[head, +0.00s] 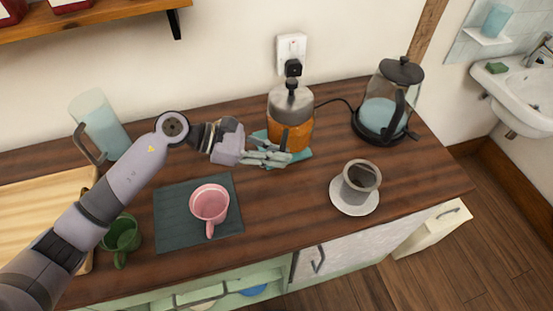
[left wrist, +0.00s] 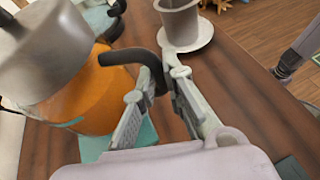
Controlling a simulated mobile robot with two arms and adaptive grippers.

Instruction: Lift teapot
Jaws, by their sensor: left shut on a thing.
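The teapot (head: 291,128) has an orange body, a grey metal top and a dark handle. It stands upright at or just over a teal mat (head: 303,156) near the back of the wooden counter; I cannot tell whether its base touches the mat. My left gripper (head: 284,156) reaches in from the left and is shut on the teapot's handle. In the left wrist view, the dark handle (left wrist: 122,57) runs between the two fingers (left wrist: 152,88), with the orange body (left wrist: 85,95) to the left. My right gripper is not in view.
A glass kettle (head: 384,108) stands at back right, and a grey cup (head: 360,181) on a saucer (head: 349,206) at front right. A pink mug (head: 209,203) on a dark mat, a green mug (head: 121,236), a glass pitcher (head: 103,124) and a cutting board (head: 35,210) are left.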

